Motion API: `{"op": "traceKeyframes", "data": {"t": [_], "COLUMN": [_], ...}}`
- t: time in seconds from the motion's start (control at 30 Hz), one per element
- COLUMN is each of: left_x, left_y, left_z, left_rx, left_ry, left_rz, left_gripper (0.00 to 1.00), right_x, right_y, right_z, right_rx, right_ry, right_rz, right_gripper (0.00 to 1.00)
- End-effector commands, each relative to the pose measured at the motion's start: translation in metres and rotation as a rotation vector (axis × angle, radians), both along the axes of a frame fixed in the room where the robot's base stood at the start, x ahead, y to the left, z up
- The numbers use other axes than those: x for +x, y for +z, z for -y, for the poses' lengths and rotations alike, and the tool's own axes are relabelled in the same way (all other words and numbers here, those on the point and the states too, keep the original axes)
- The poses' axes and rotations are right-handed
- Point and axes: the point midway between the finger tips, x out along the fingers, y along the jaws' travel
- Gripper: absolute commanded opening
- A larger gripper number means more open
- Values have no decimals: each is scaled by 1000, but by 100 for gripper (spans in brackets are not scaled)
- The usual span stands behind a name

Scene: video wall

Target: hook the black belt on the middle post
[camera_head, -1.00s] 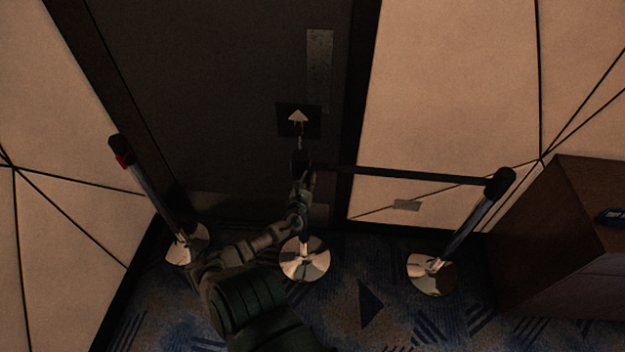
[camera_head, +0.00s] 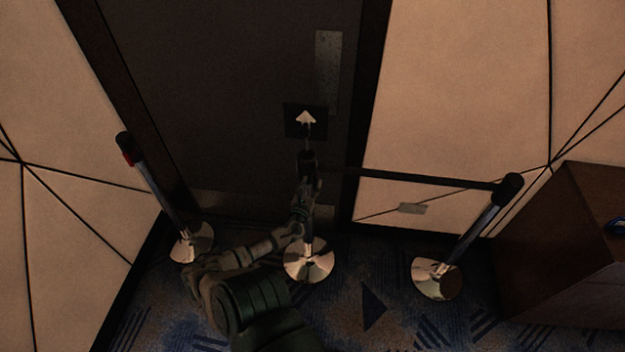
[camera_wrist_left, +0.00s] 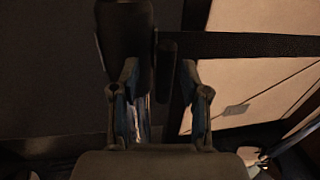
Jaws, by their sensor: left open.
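The black belt (camera_head: 420,178) runs nearly level from the right post (camera_head: 485,215) to the head of the middle post (camera_head: 309,262). In the left wrist view, the belt (camera_wrist_left: 245,45) ends in a dark clip (camera_wrist_left: 166,65) right against the side of the middle post's black head (camera_wrist_left: 124,35); whether it is latched I cannot tell. My left gripper (camera_head: 309,188) is just in front of the middle post, below its head. In the wrist view its fingers (camera_wrist_left: 160,95) are apart, with the clip's lower end between their tips. My right gripper is not in view.
A left post (camera_head: 160,190) with a red mark near its top stands apart. A brown wooden cabinet (camera_head: 565,245) is at the right. Patterned carpet (camera_head: 375,305) lies open between the middle and right posts.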

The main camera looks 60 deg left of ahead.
Motion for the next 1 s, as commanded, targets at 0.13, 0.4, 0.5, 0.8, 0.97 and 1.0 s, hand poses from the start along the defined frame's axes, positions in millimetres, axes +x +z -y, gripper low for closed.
{"op": "traceKeyframes", "data": {"t": [0.13,0.4,0.5,0.8,0.97,1.0], "left_x": [-29,-65,-70,-72,-72,-72], "left_y": [-2,-4,-3,-3,-2,-2], "left_z": [22,49,53,55,56,56], "left_rx": [-4,-6,-5,-4,-4,-4], "left_ry": [1,3,2,3,3,3], "left_rz": [-2,0,0,1,2,2], "left_gripper": [45,45,45,45,45,45], "right_x": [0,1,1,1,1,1], "right_y": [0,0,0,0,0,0], "right_z": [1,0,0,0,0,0], "right_rx": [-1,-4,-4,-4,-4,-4], "right_ry": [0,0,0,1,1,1], "right_rz": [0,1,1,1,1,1], "right_gripper": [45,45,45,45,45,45]}}
